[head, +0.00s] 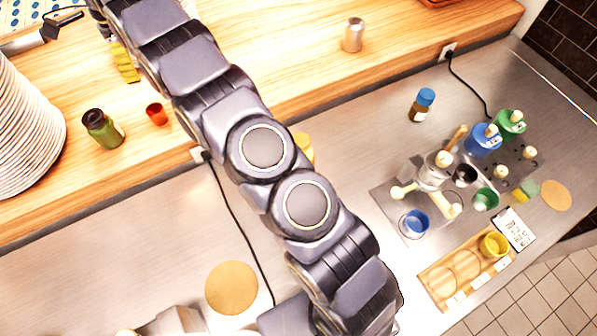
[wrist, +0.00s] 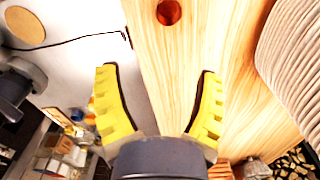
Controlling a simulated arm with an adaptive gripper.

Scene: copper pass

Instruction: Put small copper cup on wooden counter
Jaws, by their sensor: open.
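The small copper cup (head: 157,113) stands on the wooden counter (head: 285,75), right of a green jar with a dark lid. In the wrist view, the cup (wrist: 169,12) is at the top edge, on the wood, beyond my fingertips. My gripper (wrist: 157,70) is open with its yellow fingers spread, and nothing is between them. In the head view, my gripper (head: 124,62) shows at the upper left above the counter, partly hidden by my arm. It is apart from the cup.
A tall stack of plates (head: 22,125) stands at the left, with the green jar (head: 103,128) beside it. A metal shaker (head: 353,35) stands farther right on the wood. The lower steel surface holds a round board (head: 232,288), a black cable and a cluttered station (head: 430,185).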

